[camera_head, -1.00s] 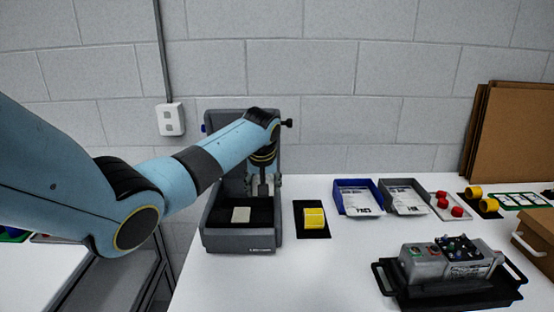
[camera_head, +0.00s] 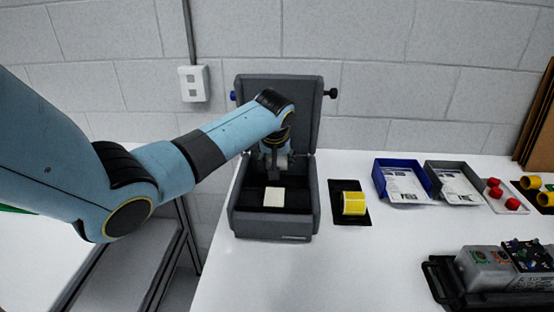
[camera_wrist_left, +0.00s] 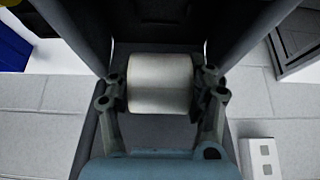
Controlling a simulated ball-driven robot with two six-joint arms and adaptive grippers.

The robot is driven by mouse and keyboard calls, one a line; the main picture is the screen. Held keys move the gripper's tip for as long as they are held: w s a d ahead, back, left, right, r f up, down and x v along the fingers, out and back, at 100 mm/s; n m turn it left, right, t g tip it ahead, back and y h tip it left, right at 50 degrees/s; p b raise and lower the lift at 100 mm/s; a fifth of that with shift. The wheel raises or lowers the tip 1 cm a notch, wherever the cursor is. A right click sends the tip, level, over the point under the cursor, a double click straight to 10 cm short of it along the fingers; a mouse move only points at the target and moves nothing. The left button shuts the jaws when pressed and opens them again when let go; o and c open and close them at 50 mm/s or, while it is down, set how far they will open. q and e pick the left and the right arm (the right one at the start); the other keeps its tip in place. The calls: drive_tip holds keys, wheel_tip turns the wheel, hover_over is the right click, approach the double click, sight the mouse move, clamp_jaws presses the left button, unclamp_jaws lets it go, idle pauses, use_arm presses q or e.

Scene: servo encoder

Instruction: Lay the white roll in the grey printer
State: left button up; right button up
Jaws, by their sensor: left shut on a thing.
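The grey printer (camera_head: 318,205) stands on the white table with its lid raised against the wall side. My left gripper (camera_head: 275,163) is over the back of the bay, in front of the raised lid. In the left wrist view, my left gripper (camera_wrist_left: 161,90) is shut on the white roll (camera_wrist_left: 160,82), with a finger at each end. My right gripper is not in view.
A yellow roll (camera_head: 354,203) sits on a black mat (camera_head: 348,184) right of the printer. A blue tray (camera_head: 401,178) and a grey tray (camera_head: 459,178) with papers stand beyond it. A grey device (camera_head: 488,270) lies on a black tray at front right. The table front is clear.

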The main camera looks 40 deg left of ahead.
use_arm(q)
wheel_tip(320, 180, down, 3)
drive_tip(key=shift+d+b, duration=0.1)
drive_tip(key=shift+b, duration=0.75)
wheel_tip(320, 180, down, 4)
drive_tip(key=shift+r+b, duration=0.15)
drive_tip(key=shift+b, duration=0.9)
drive_tip(key=shift+f+b, duration=0.4)
drive_tip(key=shift+f, duration=0.3)
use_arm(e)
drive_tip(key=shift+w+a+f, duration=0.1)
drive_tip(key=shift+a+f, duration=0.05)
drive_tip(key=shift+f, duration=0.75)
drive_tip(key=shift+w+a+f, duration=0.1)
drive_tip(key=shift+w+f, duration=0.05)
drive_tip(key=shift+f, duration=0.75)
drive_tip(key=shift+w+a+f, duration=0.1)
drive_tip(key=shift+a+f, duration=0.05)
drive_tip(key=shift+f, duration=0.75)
use_arm(q)
drive_tip(key=shift+r+p, duration=0.1)
drive_tip(key=shift+p, duration=0.25)
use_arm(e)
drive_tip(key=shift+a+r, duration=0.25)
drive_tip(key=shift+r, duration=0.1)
use_arm(q)
drive_tip(key=o, duration=1.3)
